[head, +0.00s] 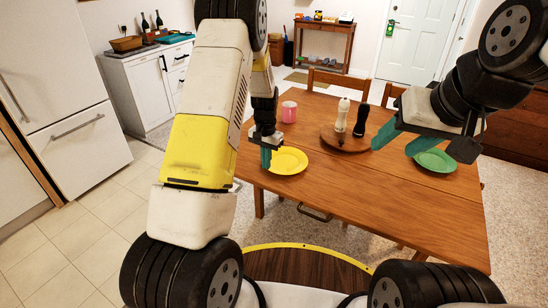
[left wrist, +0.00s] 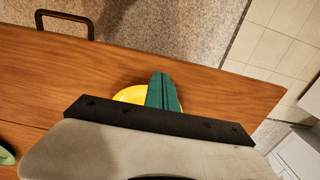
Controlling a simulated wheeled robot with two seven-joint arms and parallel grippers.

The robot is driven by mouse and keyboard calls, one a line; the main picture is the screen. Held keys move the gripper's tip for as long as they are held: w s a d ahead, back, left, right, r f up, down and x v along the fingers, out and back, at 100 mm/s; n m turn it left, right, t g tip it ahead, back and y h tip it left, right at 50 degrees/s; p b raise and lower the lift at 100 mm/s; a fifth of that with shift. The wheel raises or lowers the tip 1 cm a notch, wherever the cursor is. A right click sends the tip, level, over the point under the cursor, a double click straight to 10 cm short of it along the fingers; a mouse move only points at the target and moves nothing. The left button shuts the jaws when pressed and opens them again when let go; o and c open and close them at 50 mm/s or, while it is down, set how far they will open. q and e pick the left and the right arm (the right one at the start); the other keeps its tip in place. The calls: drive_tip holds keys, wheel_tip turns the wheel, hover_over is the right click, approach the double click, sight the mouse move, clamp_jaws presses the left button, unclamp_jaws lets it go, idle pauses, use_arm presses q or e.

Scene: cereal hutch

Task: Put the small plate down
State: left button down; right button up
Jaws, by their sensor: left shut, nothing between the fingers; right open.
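A small yellow plate (head: 289,161) lies flat on the wooden table (head: 330,188), near its left edge. My left gripper (head: 266,158) is shut and empty, with its green fingertips at the plate's left side. In the left wrist view the shut fingers (left wrist: 163,92) overlap the yellow plate (left wrist: 132,94), much of which is hidden; whether they touch it I cannot tell. A green plate (head: 436,160) lies on the right part of the table. My right gripper (head: 396,141) is open above the table, left of the green plate.
A pink cup (head: 289,111) stands behind the yellow plate. A round wooden board (head: 340,145) carries a white mill (head: 342,114) and a dark mill (head: 361,119). Chairs (head: 338,82) stand at the far side. The table's front middle is clear.

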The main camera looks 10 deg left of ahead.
use_arm(q)
drive_tip(key=shift+r, duration=1.3)
